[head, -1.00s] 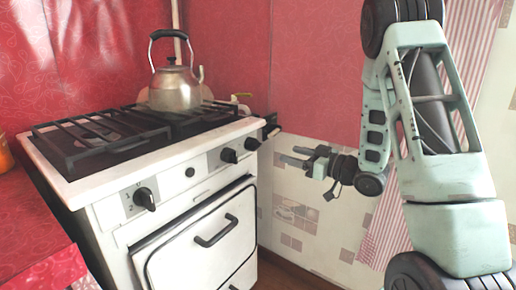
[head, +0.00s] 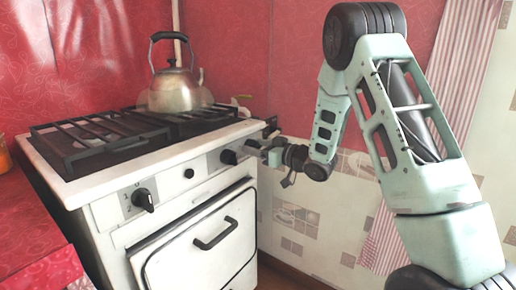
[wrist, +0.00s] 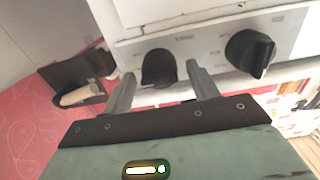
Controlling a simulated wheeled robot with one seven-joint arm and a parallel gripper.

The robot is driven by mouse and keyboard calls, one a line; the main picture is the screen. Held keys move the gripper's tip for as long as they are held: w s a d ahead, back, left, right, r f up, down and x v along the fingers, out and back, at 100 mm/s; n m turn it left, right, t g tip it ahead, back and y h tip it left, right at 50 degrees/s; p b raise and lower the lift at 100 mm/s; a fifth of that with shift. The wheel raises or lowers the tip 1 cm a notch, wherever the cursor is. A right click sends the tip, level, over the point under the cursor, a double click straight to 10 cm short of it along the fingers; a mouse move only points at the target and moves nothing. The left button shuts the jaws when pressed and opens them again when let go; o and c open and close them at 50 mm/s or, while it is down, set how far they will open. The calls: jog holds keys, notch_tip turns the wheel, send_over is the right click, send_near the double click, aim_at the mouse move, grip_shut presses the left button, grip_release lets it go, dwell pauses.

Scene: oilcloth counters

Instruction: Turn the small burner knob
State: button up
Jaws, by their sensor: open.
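The white stove (head: 175,230) has black knobs along its front panel. The rightmost knob is mostly hidden behind my gripper (head: 262,149) in the head view. In the wrist view this black knob (wrist: 158,68) lies between the tips of my open gripper (wrist: 160,75), one finger on each side. I cannot tell whether the fingers touch it. The neighbouring knob (head: 228,157) is just left of my gripper, and it also shows in the wrist view (wrist: 250,52) outside the fingers. A third knob (head: 143,199) is at the panel's left. I cannot read which knob is for the small burner.
A metal kettle (head: 174,90) stands on the stove's grates (head: 95,135). The oven door handle (head: 215,234) sticks out below the panel. A red counter (head: 35,225) is at the left. A dark holder with a wooden-coloured piece (wrist: 82,95) is close beside my gripper.

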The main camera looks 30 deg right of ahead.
jog(key=c, duration=1)
jog(key=shift+o, duration=0.3)
jog(key=shift+n+b, duration=0.3)
jog(key=shift+b, duration=0.05)
jog(key=n+b, duration=0.1)
jog(key=n, duration=0.1)
jog(key=n+b, duration=0.1)
jog(key=b, duration=0.1)
jog(key=shift+a+f+n, duration=0.1)
jog(key=shift+f+n, duration=0.1)
jog(key=shift+n, duration=0.2)
jog(key=n+b, duration=0.5)
jog(key=shift+s+f, duration=0.1)
jog(key=shift+f, duration=0.05)
jog(key=n+b, duration=0.4)
jog(key=n, duration=0.1)
jog(key=shift+a+b, duration=0.1)
jog(key=shift+b, duration=0.25)
jog(key=n+b, duration=0.3)
jog(key=shift+b, duration=0.3)
jog(key=shift+n, duration=0.4)
